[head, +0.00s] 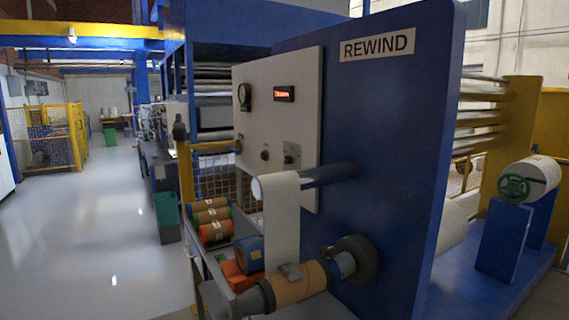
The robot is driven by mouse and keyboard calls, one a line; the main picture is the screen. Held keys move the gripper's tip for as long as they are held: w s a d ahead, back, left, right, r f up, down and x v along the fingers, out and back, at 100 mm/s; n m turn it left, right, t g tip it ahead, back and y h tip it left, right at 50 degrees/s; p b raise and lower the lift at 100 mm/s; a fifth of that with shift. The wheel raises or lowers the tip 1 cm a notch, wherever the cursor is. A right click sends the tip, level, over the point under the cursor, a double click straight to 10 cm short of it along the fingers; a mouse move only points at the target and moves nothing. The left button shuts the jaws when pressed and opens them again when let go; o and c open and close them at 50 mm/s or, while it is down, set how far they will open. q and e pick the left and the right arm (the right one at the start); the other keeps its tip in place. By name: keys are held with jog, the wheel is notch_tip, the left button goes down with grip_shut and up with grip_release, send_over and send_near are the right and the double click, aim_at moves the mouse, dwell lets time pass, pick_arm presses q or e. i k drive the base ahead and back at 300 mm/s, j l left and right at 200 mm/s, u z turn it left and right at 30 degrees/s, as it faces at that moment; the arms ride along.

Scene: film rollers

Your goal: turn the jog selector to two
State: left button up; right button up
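A pale control panel (278,125) is mounted on the left side of the blue REWIND machine frame (395,150). Low on the panel are a small dark knob (264,155) and, to its right, another dark knob (289,159) on a small grey plate. A smaller fitting (239,143) sits at the panel's left edge. Labels and scale marks are too small to read, so I cannot tell which is the jog selector or where it points. Neither of my grippers is in view.
Clear floor (75,230) lies at left.

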aim_at(288, 159)
jog(key=i+j+z, duration=0.15)
jog(key=j, duration=0.25)
jog(key=j+z, duration=0.1)
jog(key=j, duration=0.35)
jog(key=i+j+z, duration=0.15)
jog(key=j, duration=0.25)
jog(key=i+j+z, duration=0.1)
jog(key=i+j, duration=0.25)
jog(key=i+j+z, duration=0.2)
jog(key=i+j, duration=0.15)
jog(key=j, duration=0.3)
jog(key=i+j+z, duration=0.1)
jog(key=j, duration=0.25)
jog(key=i+j, duration=0.2)
jog(key=j, duration=0.15)
jog(key=i+j+z, duration=0.15)
jog(key=j, duration=0.2)
jog(key=i+j, duration=0.15)
jog(key=j, duration=0.25)
jog(key=i+j+z, duration=0.1)
jog(key=j, duration=0.35)
jog(key=i+j, duration=0.15)
jog(key=j, duration=0.25)
